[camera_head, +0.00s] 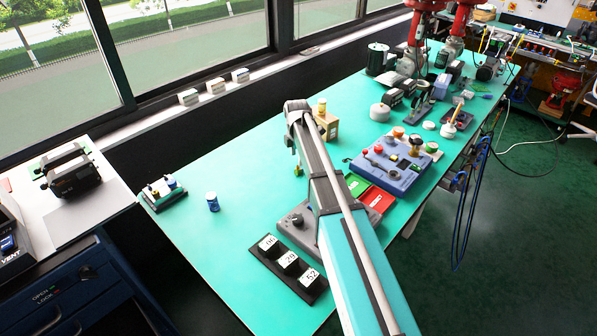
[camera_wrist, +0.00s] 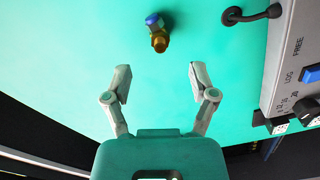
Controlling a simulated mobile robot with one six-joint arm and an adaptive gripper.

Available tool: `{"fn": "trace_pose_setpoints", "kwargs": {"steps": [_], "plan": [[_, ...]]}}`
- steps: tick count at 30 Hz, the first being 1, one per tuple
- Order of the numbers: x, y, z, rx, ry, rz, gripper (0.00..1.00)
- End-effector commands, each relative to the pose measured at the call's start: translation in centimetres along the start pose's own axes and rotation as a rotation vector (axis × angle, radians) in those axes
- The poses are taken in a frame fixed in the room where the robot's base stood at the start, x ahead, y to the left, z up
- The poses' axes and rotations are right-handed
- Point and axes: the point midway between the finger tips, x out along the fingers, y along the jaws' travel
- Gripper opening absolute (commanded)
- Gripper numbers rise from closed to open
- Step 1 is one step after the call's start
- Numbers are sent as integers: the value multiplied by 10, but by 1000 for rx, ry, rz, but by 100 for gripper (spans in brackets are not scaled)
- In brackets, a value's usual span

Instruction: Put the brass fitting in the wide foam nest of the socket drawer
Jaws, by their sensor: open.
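The brass fitting (camera_wrist: 157,40), with a blue end, lies on the green bench top in the wrist view. My gripper (camera_wrist: 160,79) is open and empty. Its fingertips are apart, and the fitting is beyond them, not between them. In the head view my arm hides the gripper, and I cannot make out the fitting there. A dark blue drawer cabinet (camera_head: 80,290) marked OPEN and LOCK stands at the lower left. No foam nest shows, and I cannot tell whether this cabinet holds the socket drawer.
A grey panel (camera_wrist: 297,60) with a blue button stands right of the fitting. A black strip with numbered blocks (camera_head: 290,262) lies near the bench's front edge. A blue control box (camera_head: 392,172) stands right of my arm. The bench around a blue bottle (camera_head: 212,202) is clear.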

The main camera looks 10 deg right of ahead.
Motion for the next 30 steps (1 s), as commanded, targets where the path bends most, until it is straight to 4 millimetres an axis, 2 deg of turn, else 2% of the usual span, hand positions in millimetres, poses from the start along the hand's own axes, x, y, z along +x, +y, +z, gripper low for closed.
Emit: {"fn": "trace_pose_setpoints", "kwargs": {"steps": [18, 30], "plan": [[45, 0, 1, 0, 0, 0, 74], [50, 0, 1, 0, 0, 0, 74]]}}
